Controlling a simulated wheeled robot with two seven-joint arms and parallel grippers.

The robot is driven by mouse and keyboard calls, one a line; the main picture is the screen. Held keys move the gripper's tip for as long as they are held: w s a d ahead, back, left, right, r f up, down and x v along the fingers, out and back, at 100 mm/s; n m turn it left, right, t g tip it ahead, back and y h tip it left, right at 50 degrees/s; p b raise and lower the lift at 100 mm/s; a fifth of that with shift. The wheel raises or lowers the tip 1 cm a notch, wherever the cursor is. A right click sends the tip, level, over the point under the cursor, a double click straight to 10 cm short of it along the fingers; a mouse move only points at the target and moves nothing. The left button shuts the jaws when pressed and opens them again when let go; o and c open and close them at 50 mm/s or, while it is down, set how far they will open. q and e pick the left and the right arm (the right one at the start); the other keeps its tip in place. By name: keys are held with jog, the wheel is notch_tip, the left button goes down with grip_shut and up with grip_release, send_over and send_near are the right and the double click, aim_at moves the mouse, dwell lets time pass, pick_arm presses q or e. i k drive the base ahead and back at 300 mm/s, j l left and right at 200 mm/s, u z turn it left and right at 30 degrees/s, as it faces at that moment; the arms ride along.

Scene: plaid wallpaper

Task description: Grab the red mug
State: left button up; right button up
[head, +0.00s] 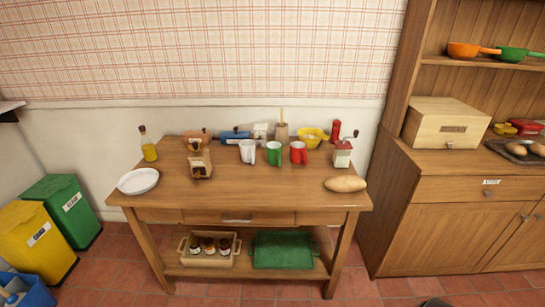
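The red mug (298,153) stands upright on the wooden table (250,196), towards the back and right of its middle. A green mug (274,153) stands just left of it, and a white mug (247,151) stands left of the green one. Neither of my grippers can be made out in the head view. A small dark shape shows at the bottom edge on the right, too little of it to tell what it is.
A red-and-white grinder (343,154), a yellow bowl (312,137) and a bread loaf (345,184) are near the mug. A wooden grinder (200,163), an oil bottle (149,148) and a white plate (138,181) stand left. The table's front middle is clear.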

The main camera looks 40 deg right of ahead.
aim_at(298, 154)
jog(key=z, duration=1.35)
jog(key=i+l, duration=0.2)
jog(key=l, duration=0.2)
jog(key=i+l, duration=0.25)
jog(key=l, duration=0.15)
jog(key=i+l, duration=0.2)
jog(key=l, duration=0.15)
jog(key=i+l+u, duration=0.1)
jog(key=i+l, duration=0.15)
jog(key=l, duration=0.15)
